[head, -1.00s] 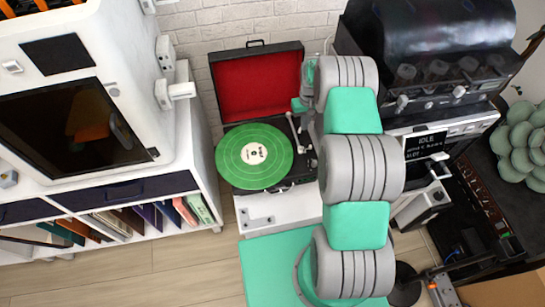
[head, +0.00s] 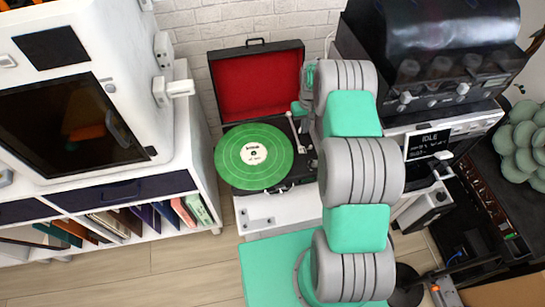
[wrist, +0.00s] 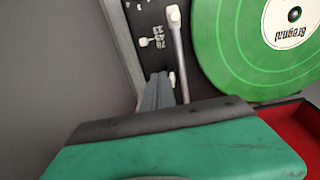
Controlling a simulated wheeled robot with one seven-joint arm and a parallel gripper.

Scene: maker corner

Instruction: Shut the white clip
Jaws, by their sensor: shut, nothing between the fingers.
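The record player (head: 256,58) stands open, with a green record (head: 235,160) on it. Its pale tonearm (head: 291,128) lies right of the record and also shows in the wrist view (wrist: 181,55). A small white piece (wrist: 172,79) beside the tonearm rod, close to my fingertips, may be the white clip; I cannot tell whether it is open or shut. My gripper (wrist: 158,92) is shut and empty, its grey fingers together just left of the rod. I cannot tell whether they touch the white piece. In the head view my arm hides much of the player's right side.
A white cabinet (head: 185,150) with a dark-windowed machine stands at left. A black machine (head: 430,40) with knobs and a display stands close at right. A brick wall (head: 225,25) is behind. In the wrist view the player's red lining (wrist: 290,130) is near my gripper's green body.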

